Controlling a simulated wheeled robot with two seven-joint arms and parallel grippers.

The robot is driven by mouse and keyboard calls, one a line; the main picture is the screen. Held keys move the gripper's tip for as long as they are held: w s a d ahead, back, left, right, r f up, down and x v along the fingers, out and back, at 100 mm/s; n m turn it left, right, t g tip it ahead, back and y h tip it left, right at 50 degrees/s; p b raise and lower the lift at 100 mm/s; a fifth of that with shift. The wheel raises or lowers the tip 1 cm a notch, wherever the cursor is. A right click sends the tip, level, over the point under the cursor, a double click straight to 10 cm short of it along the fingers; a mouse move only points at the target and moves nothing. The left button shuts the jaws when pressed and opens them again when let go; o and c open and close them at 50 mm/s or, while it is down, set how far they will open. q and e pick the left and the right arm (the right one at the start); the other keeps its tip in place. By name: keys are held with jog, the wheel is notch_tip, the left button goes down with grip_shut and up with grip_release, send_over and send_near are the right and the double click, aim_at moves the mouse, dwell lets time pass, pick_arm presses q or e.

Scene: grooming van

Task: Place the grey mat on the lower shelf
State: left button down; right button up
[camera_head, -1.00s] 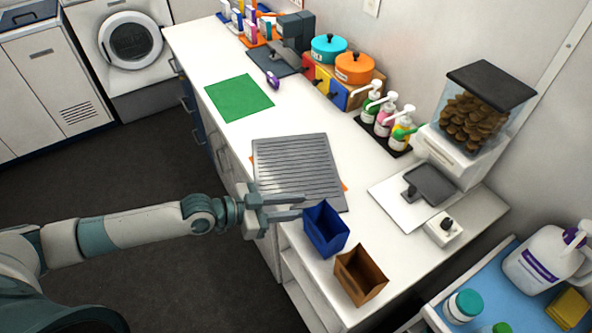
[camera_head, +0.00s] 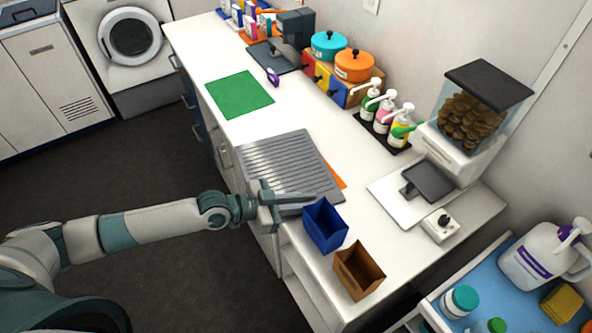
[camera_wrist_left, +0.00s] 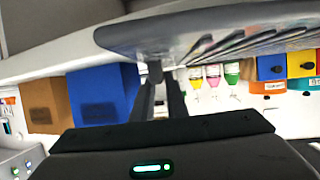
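The grey ribbed mat (camera_head: 285,165) is on the white counter, skewed, with its near edge at the counter front. An orange thing (camera_head: 336,176) shows from under its right side. My left gripper (camera_head: 300,203) is at the mat's near edge, fingers close together and seemingly shut on it. In the left wrist view the picture is upside down; the mat (camera_wrist_left: 200,32) shows nearly edge-on at the fingertips (camera_wrist_left: 160,75). Open shelving (camera_head: 297,278) shows under the counter's near end; its inside is mostly hidden. My right gripper is out of view.
A blue bin (camera_head: 325,228) stands just right of my left gripper, with a brown bin (camera_head: 358,272) nearer. A green mat (camera_head: 239,95) lies farther back. Pump bottles (camera_head: 387,115) and a treat dispenser (camera_head: 470,115) line the wall side. The floor before the counter is clear.

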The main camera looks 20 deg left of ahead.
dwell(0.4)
pick_arm(q)
notch_tip(320, 180, up, 18)
jog(key=b, duration=0.2)
dwell(0.5)
jog(key=shift+d+f+b, duration=0.1)
jog(key=shift+d+b, duration=0.05)
jog(key=shift+b, duration=0.2)
dwell(0.4)
